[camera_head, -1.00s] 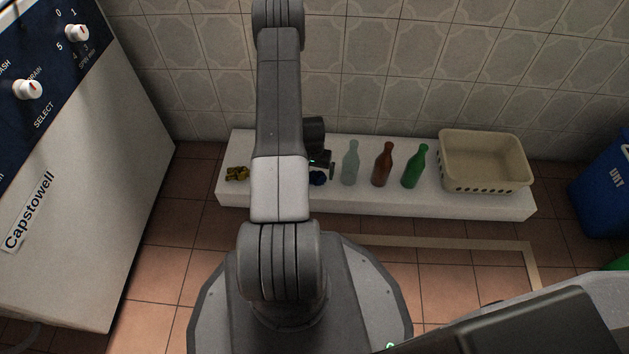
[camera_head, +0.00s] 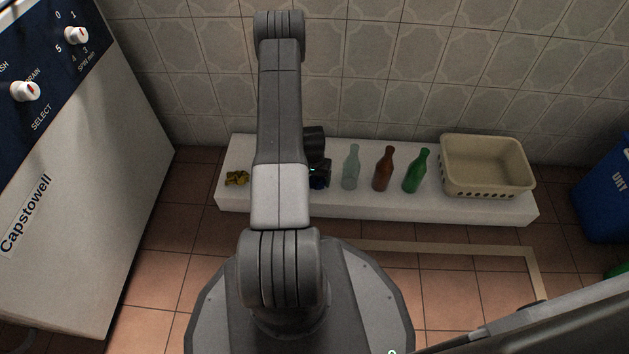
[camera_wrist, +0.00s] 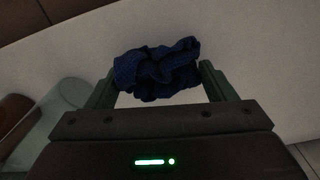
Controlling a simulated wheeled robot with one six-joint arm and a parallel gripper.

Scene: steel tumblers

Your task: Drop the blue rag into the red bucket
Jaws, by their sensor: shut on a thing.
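The blue rag (camera_wrist: 157,70) is a crumpled dark blue cloth between the two fingers of my gripper (camera_wrist: 158,84) in the wrist view. My gripper is shut on it, low over the white bench. In the head view the rag (camera_head: 320,181) shows only in part at my gripper (camera_head: 318,176), with my arm hiding much of it. I cannot tell whether the rag still touches the bench. No red bucket shows in either view.
On the white bench (camera_head: 390,207) stand a clear bottle (camera_head: 351,168), a brown bottle (camera_head: 384,170), a green bottle (camera_head: 417,171) and a cream basket (camera_head: 487,181). A yellow crumpled thing (camera_head: 237,179) lies at its left end. A blue bin (camera_head: 608,195) stands at right.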

